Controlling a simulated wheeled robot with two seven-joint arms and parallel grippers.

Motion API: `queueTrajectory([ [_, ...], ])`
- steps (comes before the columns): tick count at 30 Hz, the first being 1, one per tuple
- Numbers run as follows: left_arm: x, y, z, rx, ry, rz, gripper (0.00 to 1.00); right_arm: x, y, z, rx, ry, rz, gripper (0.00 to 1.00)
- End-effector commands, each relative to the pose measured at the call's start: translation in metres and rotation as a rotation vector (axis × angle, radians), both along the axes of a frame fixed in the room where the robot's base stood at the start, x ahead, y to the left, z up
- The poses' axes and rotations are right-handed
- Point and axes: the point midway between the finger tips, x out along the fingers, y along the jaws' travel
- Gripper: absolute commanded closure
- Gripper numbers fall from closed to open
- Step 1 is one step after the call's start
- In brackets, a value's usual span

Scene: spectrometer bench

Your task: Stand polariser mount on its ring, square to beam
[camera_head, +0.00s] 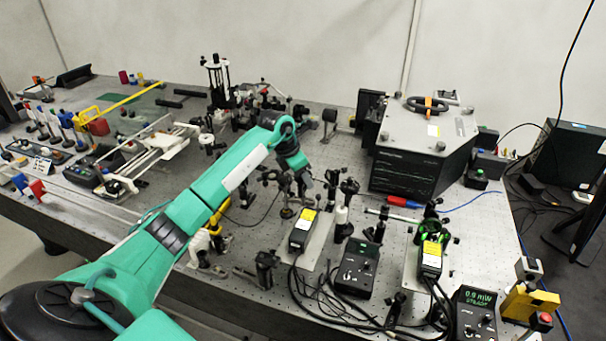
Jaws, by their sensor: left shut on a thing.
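My left arm reaches in from the lower left over the bench. Its gripper (302,184) points down near the middle of the bench, among dark optic posts. It is shut on a small dark thing, most likely the polariser mount; the jaws and the dark parts behind blur together, so its outline and tilt cannot be told. I cannot make out the mount's ring on the bench top. A bright green glow shows on an optic (430,229) at the right. My right gripper is not in view.
Several posts stand close around the gripper, including a white-sleeved one (341,213). A yellow-labelled box (302,228) with cables is in front. A large grey instrument (425,145) stands behind right. A meter (476,312) is at the front right. Bare bench (330,155) shows behind the gripper.

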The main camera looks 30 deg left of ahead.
Motion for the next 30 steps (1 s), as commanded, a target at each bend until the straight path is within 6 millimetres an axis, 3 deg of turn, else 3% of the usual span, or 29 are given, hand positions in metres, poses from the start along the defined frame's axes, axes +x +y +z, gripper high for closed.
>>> queueTrajectory([
  [1,0.001,0.0,0.0,0.0,-0.005,0.0,1.0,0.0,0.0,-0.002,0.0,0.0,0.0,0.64],
  [2,0.0,0.0,-0.002,0.0,0.0,0.0,0.5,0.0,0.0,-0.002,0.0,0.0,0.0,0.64],
  [5,0.0,0.0,-0.001,0.0,0.0,0.0,0.3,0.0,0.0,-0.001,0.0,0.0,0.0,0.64],
  [17,-0.001,0.002,0.004,0.001,-0.002,0.0,0.3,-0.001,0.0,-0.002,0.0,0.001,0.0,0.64],
  [30,-0.03,0.019,0.083,0.002,-0.004,0.001,0.3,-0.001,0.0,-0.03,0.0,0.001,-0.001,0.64],
])
